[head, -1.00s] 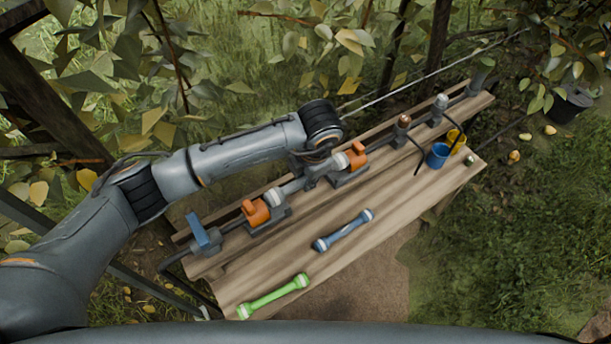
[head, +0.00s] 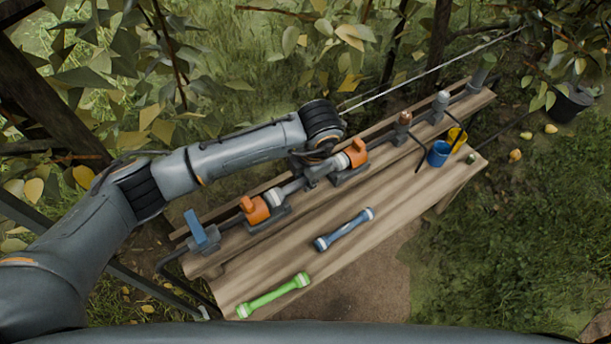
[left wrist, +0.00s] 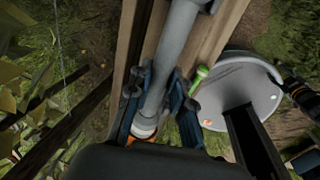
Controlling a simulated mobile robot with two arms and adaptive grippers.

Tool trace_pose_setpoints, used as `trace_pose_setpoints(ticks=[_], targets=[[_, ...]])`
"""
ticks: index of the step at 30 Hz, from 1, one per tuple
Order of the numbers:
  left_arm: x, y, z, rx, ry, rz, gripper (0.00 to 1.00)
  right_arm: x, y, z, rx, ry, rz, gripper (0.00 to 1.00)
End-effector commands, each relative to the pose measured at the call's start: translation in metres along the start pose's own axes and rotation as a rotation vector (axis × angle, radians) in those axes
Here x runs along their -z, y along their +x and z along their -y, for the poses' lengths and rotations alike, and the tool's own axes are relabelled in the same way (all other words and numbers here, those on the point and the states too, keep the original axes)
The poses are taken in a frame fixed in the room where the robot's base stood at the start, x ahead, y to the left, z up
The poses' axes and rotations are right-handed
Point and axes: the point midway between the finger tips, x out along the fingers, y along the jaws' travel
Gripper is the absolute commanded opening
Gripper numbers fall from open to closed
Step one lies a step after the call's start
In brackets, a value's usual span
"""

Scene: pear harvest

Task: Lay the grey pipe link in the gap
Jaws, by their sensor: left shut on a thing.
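The grey pipe link (head: 291,188) lies in line with the pipe run, between the left orange clamp (head: 256,210) and the right orange clamp (head: 356,153). Its pale left end is at the left clamp. My left gripper (head: 313,178) is shut on the link's middle, and my wrist above hides part of it. In the left wrist view the grey link (left wrist: 176,50) runs between the blue fingers of my gripper (left wrist: 158,92), with a bit of orange at its near end. Whether the link is fully seated, I cannot tell. My right gripper is not in view.
A blue link (head: 344,230) and a green link (head: 273,296) lie on the wooden bench (head: 395,208). A blue-handled valve (head: 203,234) stands at the left. Blue (head: 438,154) and yellow (head: 457,139) cups stand at the right.

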Motion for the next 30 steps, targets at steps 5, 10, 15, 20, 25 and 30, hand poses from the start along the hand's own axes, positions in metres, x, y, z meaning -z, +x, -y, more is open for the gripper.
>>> trace_pose_setpoints(ticks=[5, 10, 15, 20, 25, 30], targets=[[0.0, 0.003, 0.001, 0.0, 0.0, 0.0, 0.0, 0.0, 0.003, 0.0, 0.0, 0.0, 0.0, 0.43], [0.0, 0.006, 0.001, 0.0, 0.0, 0.0, 0.0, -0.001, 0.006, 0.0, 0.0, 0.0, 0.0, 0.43], [0.0, 0.008, 0.002, 0.0, 0.0, 0.0, 0.0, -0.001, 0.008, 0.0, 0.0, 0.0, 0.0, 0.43], [0.0, 0.011, 0.002, -0.001, 0.0, 0.0, 0.0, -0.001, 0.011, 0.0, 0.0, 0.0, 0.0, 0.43], [0.0, 0.013, 0.002, -0.001, 0.0, 0.0, 0.23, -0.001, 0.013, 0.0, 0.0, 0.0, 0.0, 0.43], [0.0, 0.012, 0.002, 0.0, 0.0, 0.0, 0.48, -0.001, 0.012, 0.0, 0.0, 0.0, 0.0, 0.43]])
